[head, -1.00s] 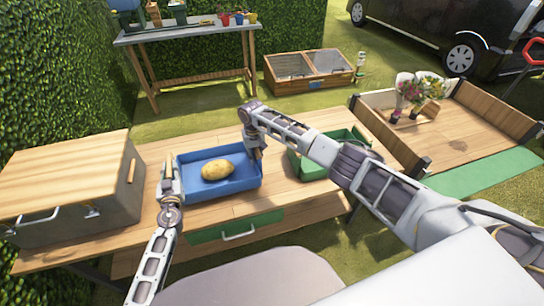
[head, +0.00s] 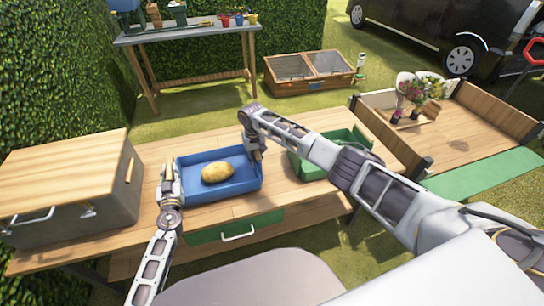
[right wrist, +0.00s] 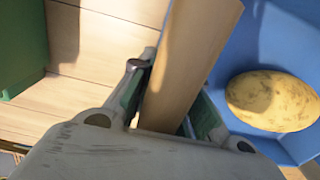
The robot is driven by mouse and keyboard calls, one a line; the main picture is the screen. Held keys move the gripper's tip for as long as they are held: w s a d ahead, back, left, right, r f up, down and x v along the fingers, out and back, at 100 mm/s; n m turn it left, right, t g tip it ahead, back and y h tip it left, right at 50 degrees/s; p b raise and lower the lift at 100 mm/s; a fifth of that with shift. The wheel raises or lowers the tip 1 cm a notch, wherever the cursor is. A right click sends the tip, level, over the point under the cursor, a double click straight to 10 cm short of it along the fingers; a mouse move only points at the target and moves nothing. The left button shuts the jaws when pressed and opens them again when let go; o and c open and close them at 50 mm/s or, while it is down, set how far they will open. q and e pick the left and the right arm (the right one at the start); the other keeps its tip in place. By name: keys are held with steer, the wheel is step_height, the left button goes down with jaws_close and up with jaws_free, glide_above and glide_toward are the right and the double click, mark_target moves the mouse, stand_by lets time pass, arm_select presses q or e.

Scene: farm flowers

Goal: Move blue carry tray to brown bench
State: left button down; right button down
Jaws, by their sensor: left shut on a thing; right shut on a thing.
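The blue carry tray (head: 236,188) holds one potato (head: 217,172) and is level over the brown wooden bench (head: 315,206). I cannot tell whether its underside touches the top. My left gripper (head: 169,180) is shut on the tray's left end. My right gripper (head: 254,150) is at its right end; in the right wrist view its fingers (right wrist: 168,100) are shut on the tray's wooden handle (right wrist: 190,60). The tray's blue inside (right wrist: 240,60) and the potato (right wrist: 272,100) show beside the handle. My left fingertips partly hide the left handle.
A lidded wooden-topped box (head: 70,185) stands close left of the tray. A green tray (head: 312,168) stands to its right, and a green drawer-like bin (head: 205,235) is below the front edge. Behind are a grey-topped table (head: 190,30), a cold frame (head: 308,72) and a cart with flowers (head: 475,125).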

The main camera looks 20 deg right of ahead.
arm_select(q)
steer(key=shift+f+b, duration=0.55)
steer(key=shift+b, duration=0.1)
arm_select(e)
steer(key=shift+f, duration=0.6)
arm_select(q)
steer(key=c, duration=1.3)
jaws_free()
steer(key=shift+c, duration=0.2)
arm_select(e)
steer(key=c, duration=1.4)
jaws_free()
steer(key=shift+o, duration=0.2)
arm_select(q)
steer(key=shift+s, duration=0.2)
steer(key=s, duration=1.1)
steer(key=shift+s+a, duration=0.2)
steer(key=shift+s, duration=0.15)
arm_select(e)
steer(key=shift+r, duration=0.15)
steer(key=shift+r, duration=5.85)
arm_select(q)
steer(key=shift+s+f, duration=0.1)
arm_select(e)
steer(key=shift+s, duration=0.15)
